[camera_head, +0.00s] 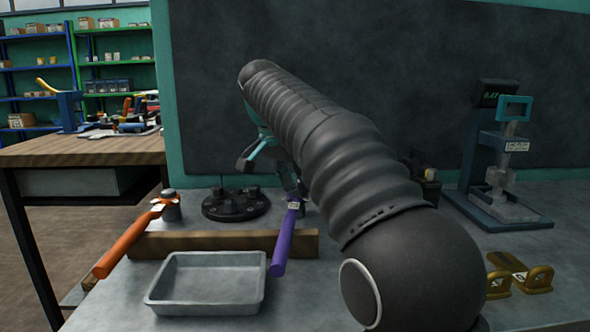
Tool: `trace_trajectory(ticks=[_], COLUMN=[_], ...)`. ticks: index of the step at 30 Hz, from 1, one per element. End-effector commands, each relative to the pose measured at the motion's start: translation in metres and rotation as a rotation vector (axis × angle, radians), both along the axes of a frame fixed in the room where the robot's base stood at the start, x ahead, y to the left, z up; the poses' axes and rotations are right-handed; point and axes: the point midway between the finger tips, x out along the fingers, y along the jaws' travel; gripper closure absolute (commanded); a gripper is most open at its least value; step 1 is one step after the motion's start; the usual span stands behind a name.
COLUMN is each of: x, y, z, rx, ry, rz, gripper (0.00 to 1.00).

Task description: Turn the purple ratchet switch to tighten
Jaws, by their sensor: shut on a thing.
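The purple ratchet (284,240) lies with its purple handle sloping toward the front, across the edge of a wooden block. A pale label shows near its head end. Its head and switch are largely hidden behind my gripper and arm, so I cannot read the switch position. My gripper (271,173), with teal and dark fingers, is at the head end of the ratchet, just behind the handle. It is shut on the ratchet there, though the contact itself is not clearly visible.
An orange ratchet (128,242) stands to the left on a grey post. A round dark flange (236,204) sits behind the wooden block (190,243). A grey tray (208,281) is in front. A blue-grey stand (497,205) and yellow brackets (519,275) are to the right.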

Motion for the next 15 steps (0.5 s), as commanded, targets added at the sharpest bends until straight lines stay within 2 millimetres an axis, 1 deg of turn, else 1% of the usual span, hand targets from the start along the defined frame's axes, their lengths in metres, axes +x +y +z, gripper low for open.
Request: trace_trajectory(ticks=[1, 6, 15], x=[0.0001, 0.0008, 0.0012], y=[0.0006, 0.0006, 0.0008], z=[0.0044, 0.0031, 0.0006], rx=[-0.001, -0.001, 0.000], ry=[0.002, 0.001, 0.000], rz=[-0.027, -0.114, -0.182], gripper=[1.00, 1.00, 1.00])
